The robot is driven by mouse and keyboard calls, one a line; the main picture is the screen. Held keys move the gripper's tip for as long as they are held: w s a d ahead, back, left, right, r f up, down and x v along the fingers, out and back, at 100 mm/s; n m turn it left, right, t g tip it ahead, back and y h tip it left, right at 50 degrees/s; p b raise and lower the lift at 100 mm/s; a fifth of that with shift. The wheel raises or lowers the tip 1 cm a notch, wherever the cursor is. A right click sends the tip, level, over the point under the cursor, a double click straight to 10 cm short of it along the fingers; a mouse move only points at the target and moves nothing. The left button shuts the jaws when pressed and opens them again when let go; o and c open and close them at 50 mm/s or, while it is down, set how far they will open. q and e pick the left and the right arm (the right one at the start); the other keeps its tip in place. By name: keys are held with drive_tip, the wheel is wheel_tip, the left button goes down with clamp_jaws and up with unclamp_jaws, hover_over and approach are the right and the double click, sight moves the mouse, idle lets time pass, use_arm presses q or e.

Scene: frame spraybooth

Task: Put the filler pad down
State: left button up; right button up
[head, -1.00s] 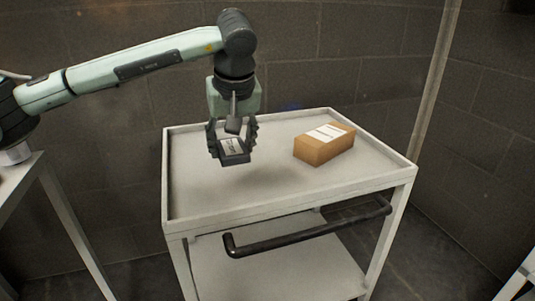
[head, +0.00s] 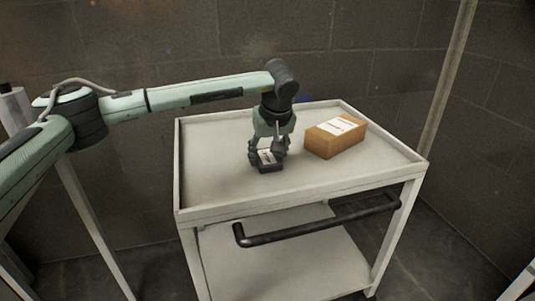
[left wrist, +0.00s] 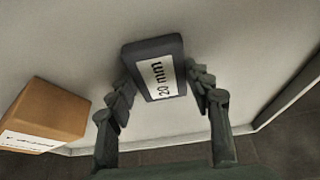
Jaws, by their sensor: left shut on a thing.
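The filler pad (head: 268,160) is a small dark grey block with a white label. In the left wrist view the pad (left wrist: 141,62) reads "20 mm" and sits between the two fingers. My left gripper (head: 268,156) points down and is shut on the pad, low over the white cart's top tray (head: 220,180). I cannot tell whether the pad touches the tray surface. My right gripper is not in view.
A brown cardboard box (head: 336,140) with a white label lies on the tray, right of the gripper. The tray has a raised rim and a black handle (head: 320,220) at the front. The tray's left and front areas are clear.

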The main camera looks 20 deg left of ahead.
use_arm(q)
drive_tip(key=shift+f, duration=0.1)
drive_tip(key=o, duration=0.8)
drive_tip(key=shift+c, duration=0.2)
drive_tip(key=shift+r, duration=0.3)
drive_tip(key=v, duration=1.2)
drive_tip(key=shift+f, duration=0.1)
